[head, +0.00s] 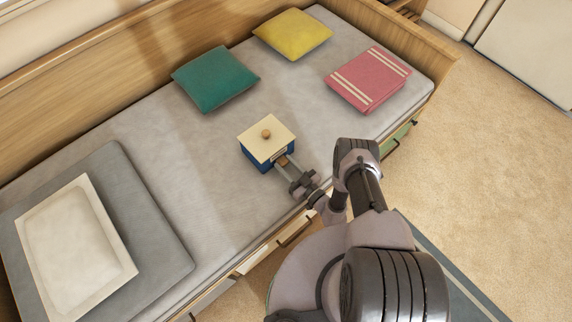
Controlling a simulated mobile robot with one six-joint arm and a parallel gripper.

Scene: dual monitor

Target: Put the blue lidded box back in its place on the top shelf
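The blue lidded box (256,158) rests on the grey mattress of a wooden daybed, near the middle of the head view. It has a cream lid (275,131) with a round wooden knob, and its blue sides show below the lid. The lid looks closed. My gripper (286,163) is low over the mattress, with its fingertips at the box's front right side. They look close to or touching the box; I cannot tell whether they grip it. No shelf shows in this view.
A green cushion (215,78), a yellow cushion (292,34) and a folded pink blanket (368,79) lie behind and right of the box. A grey pad (158,226) with a cream cushion (75,245) lies left. The mattress (150,140) between is bare. Open carpet (490,170) lies right.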

